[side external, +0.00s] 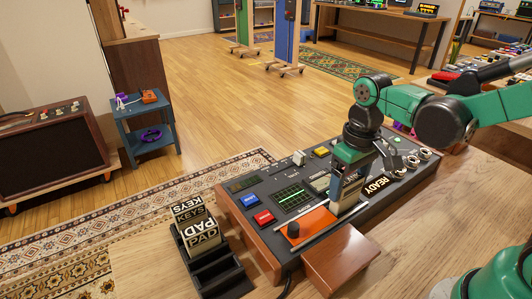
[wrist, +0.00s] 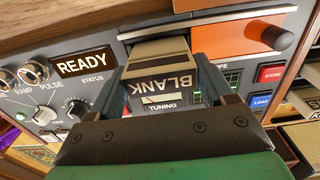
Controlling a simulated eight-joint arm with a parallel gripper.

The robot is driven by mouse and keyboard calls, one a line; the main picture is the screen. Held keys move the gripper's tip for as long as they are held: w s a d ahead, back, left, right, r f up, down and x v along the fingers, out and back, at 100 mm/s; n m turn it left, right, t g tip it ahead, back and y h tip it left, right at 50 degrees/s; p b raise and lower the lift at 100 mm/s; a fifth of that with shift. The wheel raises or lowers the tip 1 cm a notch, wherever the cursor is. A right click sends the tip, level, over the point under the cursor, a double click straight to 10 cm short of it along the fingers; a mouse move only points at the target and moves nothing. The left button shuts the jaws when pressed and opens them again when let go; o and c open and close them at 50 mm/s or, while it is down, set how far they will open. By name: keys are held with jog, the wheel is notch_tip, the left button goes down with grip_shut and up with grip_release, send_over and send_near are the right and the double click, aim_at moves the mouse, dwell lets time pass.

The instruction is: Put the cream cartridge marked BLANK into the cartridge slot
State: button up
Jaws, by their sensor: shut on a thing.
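My gripper (side external: 349,187) is over the right part of the grey console (side external: 262,193), pointing down. It is shut on the cream cartridge marked BLANK (wrist: 158,62), which sits between the two fingers in the wrist view. The label reads upside down there. In the side view the cartridge (side external: 346,194) is mostly covered by the fingers, and its lower end is close to the console top beside the orange panel (side external: 318,219). The cartridge slot is not clearly visible; the gripper and cartridge cover that area. I cannot tell whether the cartridge's end touches the console or is inside the slot.
A black lever knob (side external: 293,230) stands on the orange panel. The READY display (side external: 376,185) and several knobs are nearby. A black rack (side external: 222,272) with cartridges marked KEYS and PAD (side external: 203,233) stands left of the console. A wooden block (side external: 341,258) juts from its front.

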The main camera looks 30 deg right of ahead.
jog(key=shift+f, duration=0.25)
dwell(0.4)
jog(key=shift+f, duration=0.3)
jog(key=shift+f, duration=0.2)
dwell(0.5)
jog(key=o, duration=1.2)
jog(key=shift+r, duration=0.1)
jog(key=shift+r, duration=3.4)
